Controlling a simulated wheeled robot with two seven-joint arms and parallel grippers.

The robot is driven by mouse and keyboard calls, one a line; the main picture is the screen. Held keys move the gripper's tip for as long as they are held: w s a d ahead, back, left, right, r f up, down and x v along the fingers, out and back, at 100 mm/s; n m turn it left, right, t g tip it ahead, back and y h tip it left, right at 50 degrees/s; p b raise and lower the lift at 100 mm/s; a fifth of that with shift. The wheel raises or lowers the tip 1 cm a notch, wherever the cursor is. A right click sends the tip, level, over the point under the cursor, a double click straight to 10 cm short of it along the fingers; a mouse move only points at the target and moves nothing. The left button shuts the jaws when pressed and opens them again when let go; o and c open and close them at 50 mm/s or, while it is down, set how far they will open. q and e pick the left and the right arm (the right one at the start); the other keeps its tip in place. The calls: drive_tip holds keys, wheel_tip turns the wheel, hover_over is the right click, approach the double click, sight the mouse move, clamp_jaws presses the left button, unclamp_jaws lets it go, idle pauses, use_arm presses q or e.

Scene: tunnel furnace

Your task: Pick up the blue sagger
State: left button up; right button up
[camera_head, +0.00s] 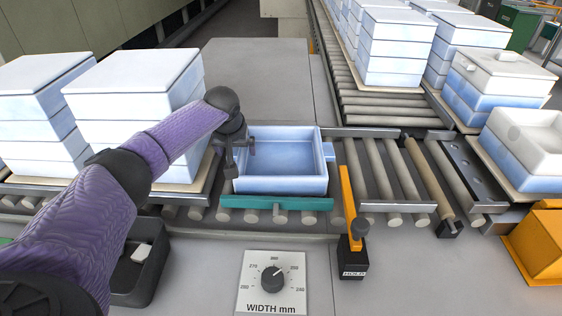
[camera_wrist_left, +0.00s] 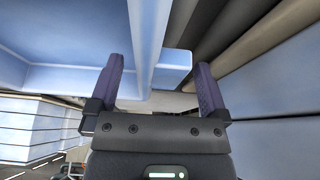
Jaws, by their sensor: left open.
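The blue sagger (camera_head: 283,184) is an open, square, pale blue box on the rollers, with a small tab on its right side. My left gripper (camera_head: 240,158) is at its left wall, pointing down, and covers part of that wall. In the left wrist view the two fingers (camera_wrist_left: 160,72) stand apart, with a pale blue wall edge and a small blue tab (camera_wrist_left: 173,66) of the sagger between them. Whether the fingers touch it cannot be told. My right gripper is not in view.
Stacks of white-blue saggers (camera_head: 130,110) stand left of the gripper, more (camera_head: 395,48) at the back right. A teal bar (camera_head: 275,202) runs along the sagger's front. An orange stop arm (camera_head: 348,200) stands at its right. Rollers (camera_head: 380,170) to the right are bare.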

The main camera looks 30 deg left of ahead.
use_arm(q)
clamp_jaws()
idle(1.3)
